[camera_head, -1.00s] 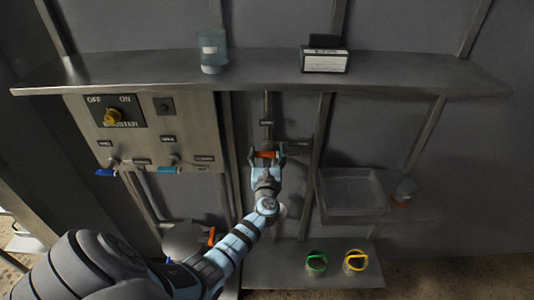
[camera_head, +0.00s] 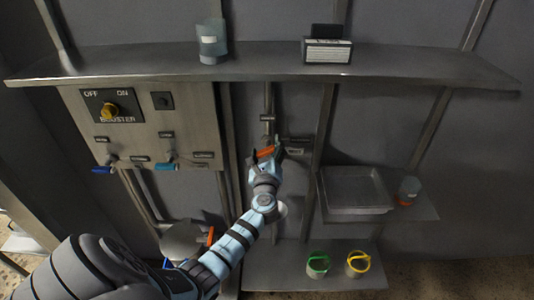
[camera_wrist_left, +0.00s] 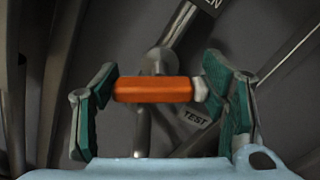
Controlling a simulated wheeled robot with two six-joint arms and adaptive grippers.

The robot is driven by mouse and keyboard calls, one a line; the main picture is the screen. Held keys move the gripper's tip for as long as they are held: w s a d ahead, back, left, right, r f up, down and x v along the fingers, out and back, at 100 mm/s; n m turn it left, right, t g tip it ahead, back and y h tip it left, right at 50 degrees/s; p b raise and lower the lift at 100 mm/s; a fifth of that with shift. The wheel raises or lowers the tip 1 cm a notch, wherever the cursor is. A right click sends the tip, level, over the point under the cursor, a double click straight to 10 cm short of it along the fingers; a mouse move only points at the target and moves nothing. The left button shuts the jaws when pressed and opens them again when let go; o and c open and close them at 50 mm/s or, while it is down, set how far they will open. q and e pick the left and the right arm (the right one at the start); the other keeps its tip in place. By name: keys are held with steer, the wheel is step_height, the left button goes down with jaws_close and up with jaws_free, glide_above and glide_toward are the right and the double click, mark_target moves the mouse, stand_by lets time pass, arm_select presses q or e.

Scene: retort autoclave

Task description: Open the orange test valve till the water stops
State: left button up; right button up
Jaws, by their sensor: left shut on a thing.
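The orange test valve handle (camera_head: 266,151) is on the vertical pipe at the middle of the head view, and its right end tilts up there. In the left wrist view the orange handle (camera_wrist_left: 153,90) lies across between the green finger pads, with a "TEST" label (camera_wrist_left: 196,117) just behind it. My left gripper (camera_head: 265,155) is shut on the handle, with a finger at each end. It also shows in the left wrist view (camera_wrist_left: 160,92). I cannot make out any water stream. My right gripper is not in view.
A panel (camera_head: 137,128) with a yellow booster knob (camera_head: 109,110) and blue-handled valves is at the left. A shelf (camera_head: 400,72) runs above. A tray (camera_head: 356,207) and a small jar (camera_head: 408,190) are at the right. Green and yellow-handled cups (camera_head: 317,266) stand below.

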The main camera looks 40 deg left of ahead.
arm_select(q)
steer(key=n+b, duration=0.1)
steer(key=n, duration=0.1)
steer(key=n+b, duration=0.1)
steer(key=n, duration=0.1)
steer(key=n+b, duration=0.1)
steer(key=n, duration=0.1)
steer(key=shift+s+a+f+b, duration=0.1)
steer(key=shift+f+b, duration=0.2)
steer(key=shift+f, duration=0.05)
steer(key=n+b, duration=0.3)
steer(key=n, duration=0.2)
steer(key=shift+f+n, duration=0.1)
steer(key=shift+n, duration=0.2)
steer(key=o, duration=1.2)
steer(key=shift+c, duration=0.2)
steer(key=shift+s, duration=0.1)
steer(key=v, duration=1.2)
